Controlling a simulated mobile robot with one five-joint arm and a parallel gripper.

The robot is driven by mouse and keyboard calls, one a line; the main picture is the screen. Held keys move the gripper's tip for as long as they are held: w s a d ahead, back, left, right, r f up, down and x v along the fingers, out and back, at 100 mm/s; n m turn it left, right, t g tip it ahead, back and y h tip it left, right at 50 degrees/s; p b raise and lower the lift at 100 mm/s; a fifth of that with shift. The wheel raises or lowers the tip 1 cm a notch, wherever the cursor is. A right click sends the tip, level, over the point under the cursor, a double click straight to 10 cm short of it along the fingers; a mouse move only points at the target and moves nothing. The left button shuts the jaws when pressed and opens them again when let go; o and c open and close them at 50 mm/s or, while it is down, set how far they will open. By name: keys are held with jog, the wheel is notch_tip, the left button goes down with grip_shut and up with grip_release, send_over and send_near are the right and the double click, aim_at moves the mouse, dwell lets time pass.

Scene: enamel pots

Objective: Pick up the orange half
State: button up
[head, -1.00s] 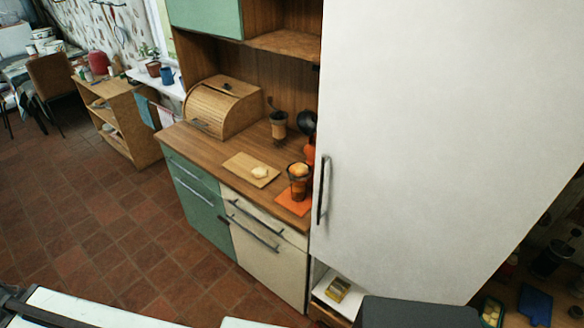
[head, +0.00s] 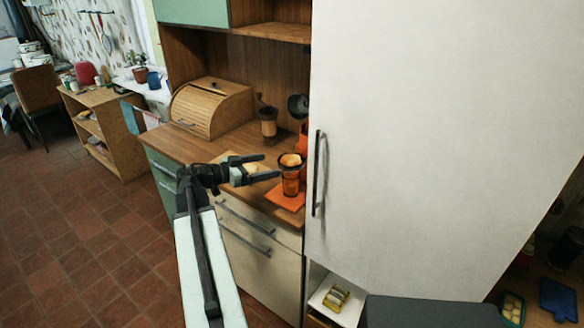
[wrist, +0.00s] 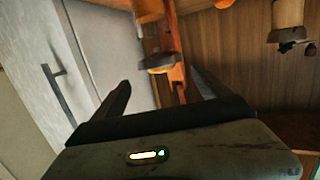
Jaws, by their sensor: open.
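I cannot tell the gap in depth. The wrist view is roughly upside down and shows my two fingers apart with nothing between them. Orange shapes show at its top edge, but I cannot tell whether one is the orange half.
A grinder (head: 268,124) and a wooden bread box (head: 211,107) stand behind. My gripper partly hides a cutting board (head: 232,157).

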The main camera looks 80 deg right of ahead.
aim_at(283, 160)
jog(key=x, duration=0.5)
jog(key=r+x, duration=0.1)
jog(key=x, duration=0.2)
jog(key=shift+s+d+f, duration=0.1)
jog(key=shift+s+d, duration=0.05)
jog(key=shift+s, duration=0.05)
jog(key=c, duration=1.6)
notch_tip(283, 160, up, 10)
jog(key=p, duration=0.9)
jog(key=shift+p, duration=0.35)
jog(key=shift+c, duration=0.2)
